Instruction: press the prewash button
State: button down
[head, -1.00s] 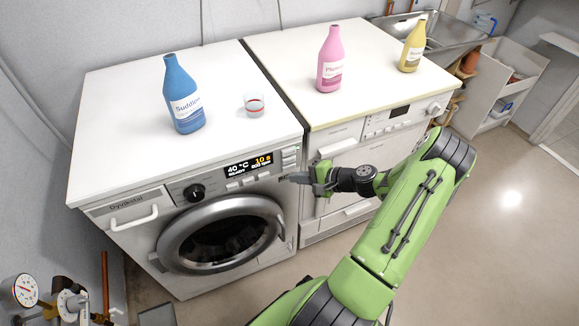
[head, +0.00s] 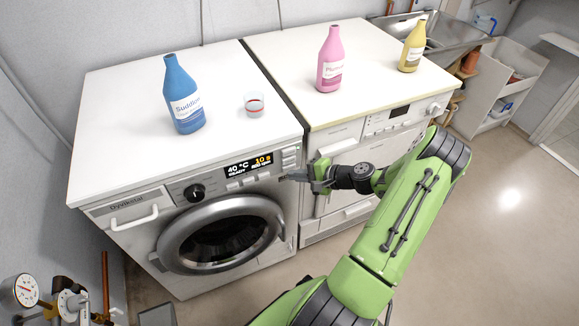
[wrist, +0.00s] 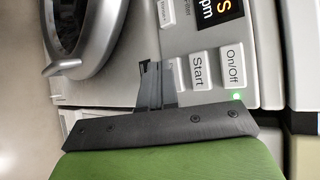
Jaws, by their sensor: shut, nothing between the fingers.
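The washing machine's control panel (head: 215,181) faces me, with a lit display (head: 248,164) and several small buttons below and right of it. I cannot read which one is the prewash button in the head view. My gripper (head: 285,178) is shut and empty at the panel's right end, below the right-hand buttons. In the wrist view my gripper (wrist: 150,68) points toward the machine front, beside the Start button (wrist: 201,70). The On/Off button (wrist: 232,66) is farther right, near a green light. Another button (wrist: 167,12) at the top has a label too small to read surely. Contact cannot be told.
The round door (head: 220,235) and a knob (head: 194,192) are left of my gripper. A second white machine (head: 345,140) stands close on the right.

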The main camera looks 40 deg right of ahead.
jog(key=shift+w+d, duration=0.1)
jog(key=shift+w, duration=0.3)
dwell(0.3)
jog(key=shift+s+a, duration=0.25)
jog(key=shift+s, duration=0.6)
jog(key=shift+s, duration=0.1)
jog(key=s, duration=0.2)
jog(key=s+a, duration=0.1)
jog(key=s, duration=0.2)
jog(key=shift+s+a+p, duration=0.3)
jog(key=shift+a+p, duration=0.05)
jog(key=shift+p, duration=0.05)
